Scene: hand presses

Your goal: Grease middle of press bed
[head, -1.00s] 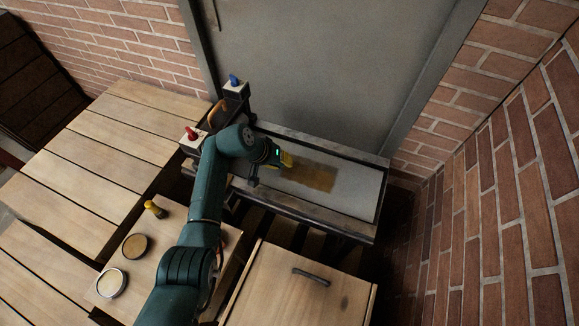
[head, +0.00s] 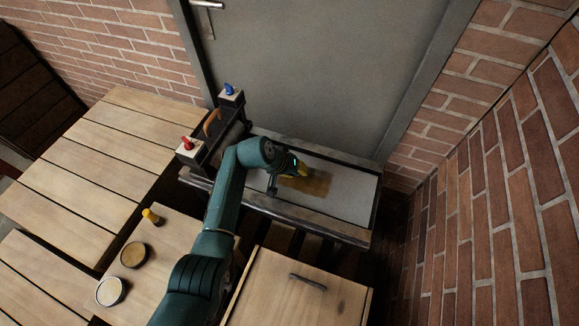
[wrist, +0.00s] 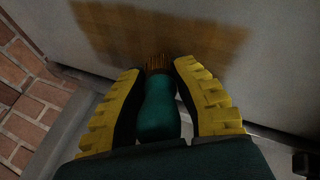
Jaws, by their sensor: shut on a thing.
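The press bed (head: 348,200) is a long grey plate in a dark frame in front of the door. A brown-yellow grease patch (head: 318,186) lies on its middle; it also fills the upper part of the wrist view (wrist: 215,45). My gripper (head: 298,170) is over the bed at the patch. In the wrist view its yellow ribbed fingers (wrist: 160,85) are shut on a brush with a teal handle (wrist: 158,110) and brown bristles (wrist: 158,63). The bristles point at the patch's edge; I cannot tell whether they touch.
A press roller frame with a red knob (head: 187,144) and a blue knob (head: 229,89) stands at the bed's left end. On the wooden board (head: 165,262) are two round tins (head: 133,254) and a yellow-topped item (head: 151,216). A brick wall (head: 500,200) bounds the right.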

